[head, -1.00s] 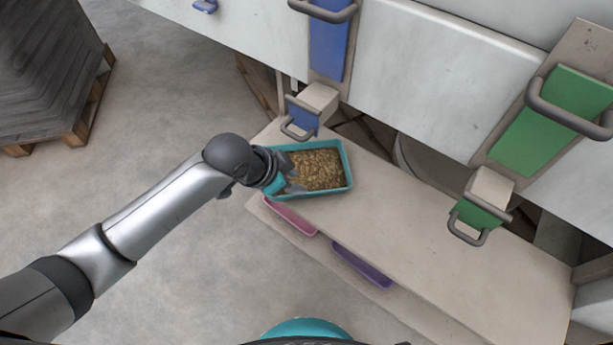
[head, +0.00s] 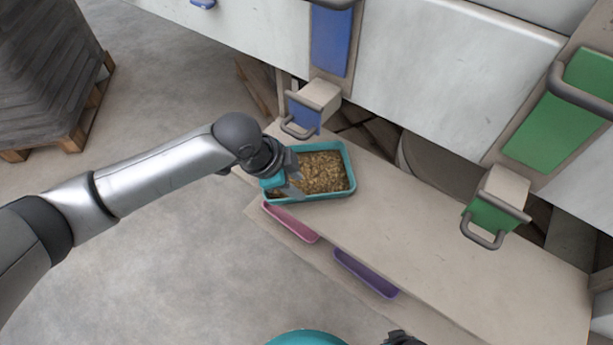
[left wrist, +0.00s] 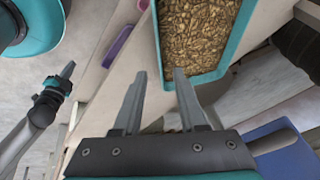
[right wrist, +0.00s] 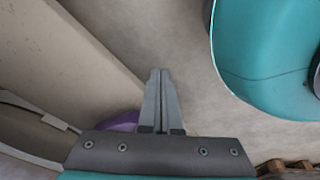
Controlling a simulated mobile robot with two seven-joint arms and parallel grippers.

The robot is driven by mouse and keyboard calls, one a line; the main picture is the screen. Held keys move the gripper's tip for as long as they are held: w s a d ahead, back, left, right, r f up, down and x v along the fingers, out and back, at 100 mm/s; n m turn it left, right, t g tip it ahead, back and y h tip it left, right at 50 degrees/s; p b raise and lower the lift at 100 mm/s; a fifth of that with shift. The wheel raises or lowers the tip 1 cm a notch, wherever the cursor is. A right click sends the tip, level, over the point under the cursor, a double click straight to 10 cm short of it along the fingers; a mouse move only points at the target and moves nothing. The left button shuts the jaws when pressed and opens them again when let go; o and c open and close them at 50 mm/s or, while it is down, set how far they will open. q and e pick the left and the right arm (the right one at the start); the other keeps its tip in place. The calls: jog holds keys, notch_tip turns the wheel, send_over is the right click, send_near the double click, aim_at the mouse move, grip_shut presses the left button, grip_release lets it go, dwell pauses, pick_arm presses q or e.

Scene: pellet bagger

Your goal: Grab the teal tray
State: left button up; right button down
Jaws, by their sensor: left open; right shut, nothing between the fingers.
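The teal tray (head: 351,170), filled with brown-gold pellets, sits on the beige bench at its far left end, below the blue chute. My left gripper (head: 291,183) is open at the tray's left end. In the left wrist view, the fingers (left wrist: 160,76) appear on either side of the tray's teal wall (left wrist: 158,50), one outside and one over the pellet side; I cannot tell how deep they reach. My right gripper (right wrist: 160,76) is shut and empty, away from the tray; a dark part of it shows at the head view's bottom edge.
A pink tray (head: 290,222) and a purple tray (head: 365,272) lie lower, along the bench's front. The blue chute (head: 305,112) and green chute (head: 490,215) with handles overhang the bench (head: 440,240). The bench right of the teal tray is clear.

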aim_at(313, 196)
pick_arm(q)
jog(key=b+x, duration=0.1)
jog(key=x, duration=0.2)
jog(key=shift+f, duration=0.1)
jog(key=shift+b+x, duration=0.7)
jog(key=shift+x, duration=0.25)
jog(key=shift+d+b+x, duration=0.25)
jog(key=shift+b+x, duration=0.5)
jog(key=shift+x, duration=0.35)
jog(key=shift+b+x, duration=0.55)
jog(key=shift+x, duration=0.4)
pick_arm(e)
jog(key=w+a+r, duration=0.5)
jog(key=w+r, duration=0.1)
jog(key=r, duration=0.2)
jog(key=shift+w+y, duration=0.2)
jog(key=shift+y, duration=0.1)
pick_arm(q)
grip_shut()
